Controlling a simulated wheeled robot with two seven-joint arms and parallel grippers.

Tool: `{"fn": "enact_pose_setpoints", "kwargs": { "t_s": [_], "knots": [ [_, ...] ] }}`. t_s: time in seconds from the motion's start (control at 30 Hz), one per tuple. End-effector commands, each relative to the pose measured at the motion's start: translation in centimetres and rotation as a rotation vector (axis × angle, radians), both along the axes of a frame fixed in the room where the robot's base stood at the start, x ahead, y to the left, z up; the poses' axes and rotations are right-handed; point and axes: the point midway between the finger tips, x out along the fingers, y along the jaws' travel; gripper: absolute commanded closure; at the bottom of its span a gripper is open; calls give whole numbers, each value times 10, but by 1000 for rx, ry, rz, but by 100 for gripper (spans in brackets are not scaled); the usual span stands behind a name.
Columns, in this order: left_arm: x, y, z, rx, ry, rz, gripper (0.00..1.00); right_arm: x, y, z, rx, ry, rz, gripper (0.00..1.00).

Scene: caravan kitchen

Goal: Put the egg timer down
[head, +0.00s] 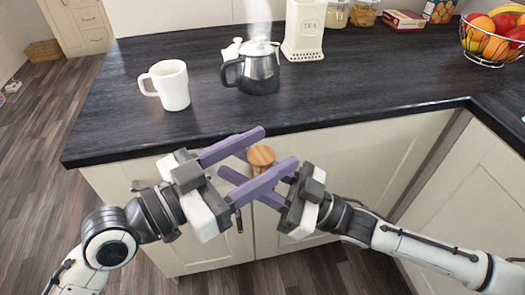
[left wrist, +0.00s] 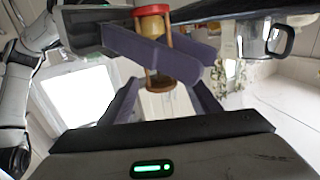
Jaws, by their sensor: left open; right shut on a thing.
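The egg timer (head: 261,156) shows its round wooden top between my crossed fingers, in front of the counter's edge. In the left wrist view the egg timer (left wrist: 153,28) has a reddish top, thin wooden posts and pale contents. My right gripper (head: 231,163) is shut on it; its purple fingers also cross the timer in the left wrist view (left wrist: 150,55). My left gripper (head: 281,146) is open, with one finger on each side of the timer. In the left wrist view its open fingers (left wrist: 165,84) flank the timer's lower end. Whether they touch it I cannot tell.
The dark counter (head: 330,95) has a clear front strip. A white mug (head: 172,88), a steaming metal teapot (head: 260,72) and a cream TEA canister (head: 304,30) stand on it. A wire fruit bowl (head: 490,45) stands at the right. Cabinet doors (head: 345,165) lie below.

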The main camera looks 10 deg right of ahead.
Motion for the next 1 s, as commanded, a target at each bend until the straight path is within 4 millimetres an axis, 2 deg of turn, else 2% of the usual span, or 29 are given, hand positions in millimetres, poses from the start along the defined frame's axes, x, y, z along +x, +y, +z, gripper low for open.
{"fn": "enact_pose_setpoints", "kwargs": {
  "t_s": [0.17, 0.47, 0.5, 0.6, 0.87, 1.0],
  "knots": [
    [0, 0, 0, 0, 0, 0, 44, 0, 0, 0, 1, 0, 0, 91],
    [-1, 0, 0, 0, 1, -2, 89, 0, 0, 0, 1, 0, 0, 91],
    [-1, 0, 0, -1, 0, -2, 89, 0, 0, 0, 0, 0, 0, 65],
    [-1, 0, 0, -1, 0, -2, 89, 0, 0, 0, 0, 0, -1, 48],
    [0, 0, 0, -1, 0, -1, 89, 0, 0, 0, 0, 0, 0, 46],
    [0, 0, 0, -1, 0, -1, 89, -2, -6, -3, -2, 2, -2, 46]
  ]
}}
